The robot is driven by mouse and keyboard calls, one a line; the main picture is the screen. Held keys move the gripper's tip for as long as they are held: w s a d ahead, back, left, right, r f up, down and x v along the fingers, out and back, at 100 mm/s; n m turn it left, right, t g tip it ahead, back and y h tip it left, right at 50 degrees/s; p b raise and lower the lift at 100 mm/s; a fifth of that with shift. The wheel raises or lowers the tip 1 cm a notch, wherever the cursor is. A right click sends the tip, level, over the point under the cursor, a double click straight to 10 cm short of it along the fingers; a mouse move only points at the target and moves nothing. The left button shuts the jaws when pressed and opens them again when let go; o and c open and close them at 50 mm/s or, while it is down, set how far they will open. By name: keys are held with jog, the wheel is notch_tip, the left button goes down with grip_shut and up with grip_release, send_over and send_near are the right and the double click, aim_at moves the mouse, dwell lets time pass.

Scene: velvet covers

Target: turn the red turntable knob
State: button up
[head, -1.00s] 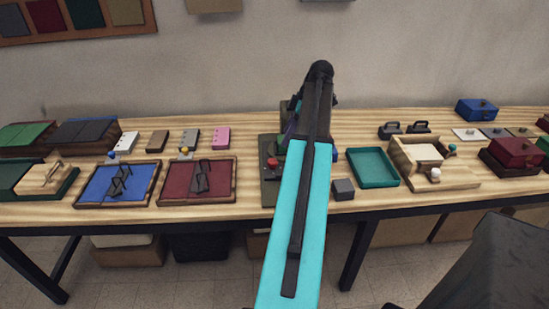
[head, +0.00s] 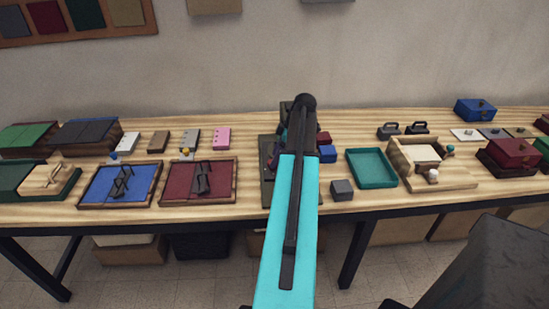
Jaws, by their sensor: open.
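The red turntable knob is not visible now; my arm and gripper cover the place where it stood. Its dark green base board (head: 268,197) shows in the head view on the middle of the table, left of my arm. My gripper (head: 269,153) is partly seen past the left side of my dark forearm, over this board. It is open and its fingertips are mostly hidden. I cannot tell whether it touches the knob.
A red block (head: 323,138) and a blue block (head: 327,154) lie just right of my arm. A grey cube (head: 342,190) and a teal tray (head: 372,168) are further right. A maroon tray (head: 182,191) with a dark handle lies to the left.

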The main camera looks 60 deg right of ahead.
jog(key=shift+x, duration=0.8)
jog(key=c, duration=1)
jog(key=shift+c, duration=0.2)
